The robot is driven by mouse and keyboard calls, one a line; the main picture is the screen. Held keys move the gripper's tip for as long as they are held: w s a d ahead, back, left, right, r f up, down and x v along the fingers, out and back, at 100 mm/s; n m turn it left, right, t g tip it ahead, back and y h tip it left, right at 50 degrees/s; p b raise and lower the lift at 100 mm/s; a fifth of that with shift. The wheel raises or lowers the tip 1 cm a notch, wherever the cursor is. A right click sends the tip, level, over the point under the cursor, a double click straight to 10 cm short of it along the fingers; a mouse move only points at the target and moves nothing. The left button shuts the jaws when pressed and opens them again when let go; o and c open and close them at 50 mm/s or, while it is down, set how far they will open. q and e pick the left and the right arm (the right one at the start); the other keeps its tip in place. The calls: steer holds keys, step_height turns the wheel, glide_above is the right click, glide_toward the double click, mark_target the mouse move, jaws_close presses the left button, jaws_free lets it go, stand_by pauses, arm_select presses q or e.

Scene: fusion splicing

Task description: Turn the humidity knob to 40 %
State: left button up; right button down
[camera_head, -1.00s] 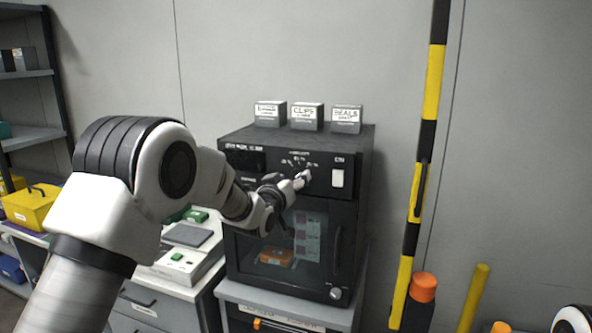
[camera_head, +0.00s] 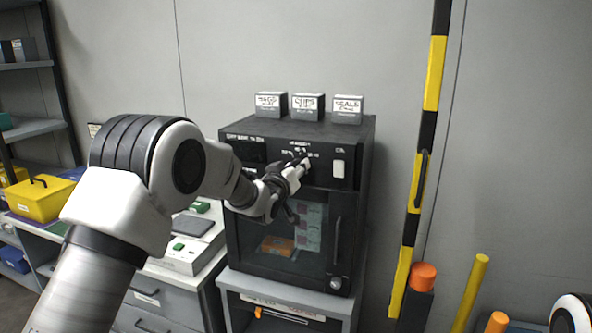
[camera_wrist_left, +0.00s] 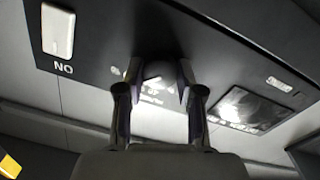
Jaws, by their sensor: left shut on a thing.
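The black cabinet (camera_head: 345,215) stands on a grey stand, its control panel along the top front. My left gripper (camera_head: 303,164) reaches in from the left to the panel. In the left wrist view my left gripper (camera_wrist_left: 158,84) has one finger on each side of the knob and is shut on it. The fingers hide most of the knob and part of its scale, so I cannot read its setting. My right gripper is out of view.
A white switch (camera_head: 338,169) is right of the knob; a dark display (camera_wrist_left: 250,108) is on its other side. Several small labelled boxes (camera_head: 308,107) stand on the cabinet. A yellow-black striped post (camera_head: 428,100) is at right. A yellow box (camera_head: 39,200) sits left.

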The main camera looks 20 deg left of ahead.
arm_select(q)
steer(key=shift+n+b, duration=2)
steer(key=shift+n, duration=2.2)
steer(key=o, duration=1.2)
steer(key=shift+c, duration=0.2)
steer(key=s, duration=1.2)
steer(key=shift+a+f, duration=0.2)
steer(key=shift+a, duration=0.2)
